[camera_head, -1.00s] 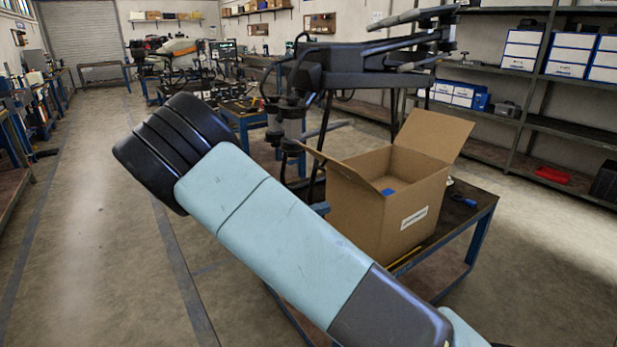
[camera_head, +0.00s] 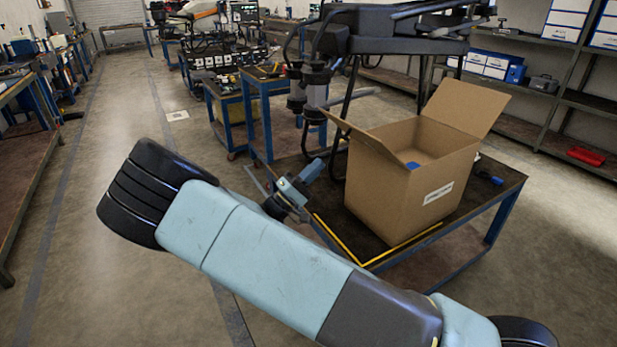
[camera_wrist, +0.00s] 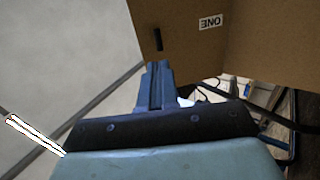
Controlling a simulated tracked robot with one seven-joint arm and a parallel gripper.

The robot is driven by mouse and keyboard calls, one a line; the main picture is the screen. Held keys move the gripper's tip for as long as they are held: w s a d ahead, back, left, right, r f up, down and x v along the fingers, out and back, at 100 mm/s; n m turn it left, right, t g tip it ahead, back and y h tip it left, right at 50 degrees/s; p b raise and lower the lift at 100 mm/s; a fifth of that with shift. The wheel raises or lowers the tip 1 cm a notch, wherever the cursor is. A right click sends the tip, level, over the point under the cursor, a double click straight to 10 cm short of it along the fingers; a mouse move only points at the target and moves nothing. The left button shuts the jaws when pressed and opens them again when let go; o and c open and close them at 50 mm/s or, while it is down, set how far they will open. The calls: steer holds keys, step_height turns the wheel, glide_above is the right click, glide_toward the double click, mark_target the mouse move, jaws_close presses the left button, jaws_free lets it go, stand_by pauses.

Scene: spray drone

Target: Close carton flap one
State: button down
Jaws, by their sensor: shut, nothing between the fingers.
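A brown cardboard carton (camera_head: 375,195) stands open on a cart, with a blue item inside. One flap (camera_head: 465,108) stands up and leans outward at the back right. Another flap (camera_head: 345,124) shows nearly edge-on at the left, sticking out and up. In the wrist view a cardboard panel (camera_wrist: 185,45) carries an upside-down "ONE" label (camera_wrist: 211,22) and a short black strip (camera_wrist: 158,39). My gripper (camera_head: 316,167) is shut and empty, left of the carton and below the left flap. In the wrist view its fingertips (camera_wrist: 157,66) point at the panel; contact cannot be told.
The carton's cart (camera_head: 500,185) has a dark top with yellow edge marking and a blue frame. A dark machine arm (camera_head: 395,30) hangs above and behind the carton. Another blue cart (camera_head: 265,110) stands behind. The floor at the left is clear.

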steer(key=x, duration=0.8)
steer(key=shift+d+r, duration=0.1)
steer(key=shift+r, duration=0.05)
